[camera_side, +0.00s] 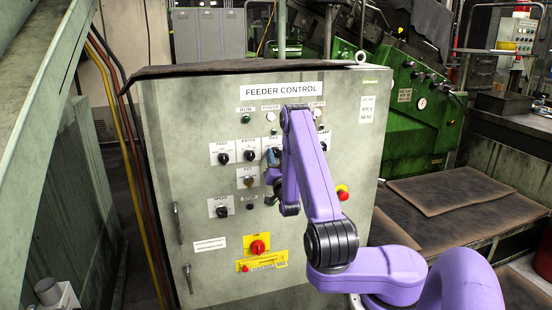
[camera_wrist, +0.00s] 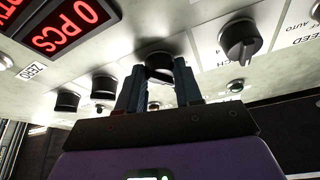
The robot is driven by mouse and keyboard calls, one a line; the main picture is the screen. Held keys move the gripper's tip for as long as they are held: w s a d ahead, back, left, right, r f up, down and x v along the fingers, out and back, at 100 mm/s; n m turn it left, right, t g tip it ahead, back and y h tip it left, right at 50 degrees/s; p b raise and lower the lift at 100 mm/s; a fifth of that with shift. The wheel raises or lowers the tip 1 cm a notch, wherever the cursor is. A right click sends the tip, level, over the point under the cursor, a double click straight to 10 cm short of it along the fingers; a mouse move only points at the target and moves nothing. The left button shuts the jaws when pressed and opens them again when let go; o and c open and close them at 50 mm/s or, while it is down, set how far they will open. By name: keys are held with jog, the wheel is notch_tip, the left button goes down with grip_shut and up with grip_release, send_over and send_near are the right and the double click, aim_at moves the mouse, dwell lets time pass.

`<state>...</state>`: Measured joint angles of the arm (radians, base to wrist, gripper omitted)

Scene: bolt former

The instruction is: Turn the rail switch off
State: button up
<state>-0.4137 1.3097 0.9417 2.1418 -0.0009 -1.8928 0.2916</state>
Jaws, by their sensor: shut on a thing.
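A pale grey control cabinet (camera_side: 212,264) marked FEEDER CONTROL carries several black rotary switches. My gripper (camera_side: 273,158) is at the panel, right of the upper switches, and my purple arm covers part of the panel there. In the wrist view my gripper (camera_wrist: 160,80) has its two blue-grey fingers shut on a round black knob (camera_wrist: 157,57), one finger on each side. The knob's pointer and label are mostly hidden, so I cannot read its name or setting.
Another black switch (camera_wrist: 240,40) is close on the right in the wrist view, with more knobs (camera_wrist: 67,101) and a red lit display (camera_wrist: 70,25) at left. A red-and-yellow main switch (camera_side: 258,246) is low on the cabinet, and a red stop button (camera_side: 343,194) is right of my arm.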

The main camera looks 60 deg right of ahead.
jog(key=shift+f+n+t+y, duration=0.1)
jog(key=shift+n+t+y, duration=0.35)
jog(key=shift+n, duration=0.65)
jog(key=shift+f+n+t+y, duration=0.1)
jog(key=shift+n+t+y, duration=0.3)
jog(key=shift+n, duration=0.7)
jog(key=shift+n+t, duration=0.25)
jog(key=shift+n, duration=0.05)
jog(key=o, duration=1)
jog(key=shift+s+r, duration=0.1)
jog(key=shift+o, duration=0.2)
jog(key=v, duration=0.7)
jog(key=shift+a, duration=0.15)
jog(key=shift+s, duration=0.15)
